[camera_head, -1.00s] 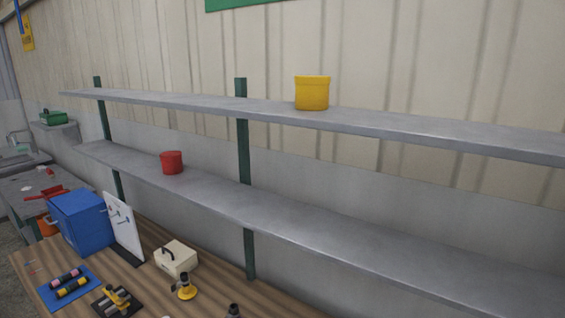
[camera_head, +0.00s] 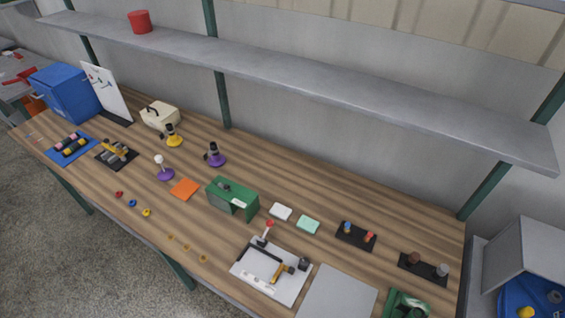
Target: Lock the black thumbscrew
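A pale plate fixture (camera_head: 272,276) lies near the front edge of the wooden workbench. A small black knob-like part (camera_head: 303,263) stands at its right edge and may be the black thumbscrew; it is too small to tell, or to see whether it is locked. A yellow-orange piece (camera_head: 280,272) sits beside it on the plate, with a black bar to its left. A red-topped lever (camera_head: 268,229) rises at the plate's back edge. Neither of my grippers shows in the head view.
A green box (camera_head: 232,198) stands left of the plate, with two small pads behind. A grey sheet (camera_head: 338,294) lies to the right. Black blocks with knobs (camera_head: 356,236) are farther right. A grey shelf (camera_head: 330,88) runs above the bench's back.

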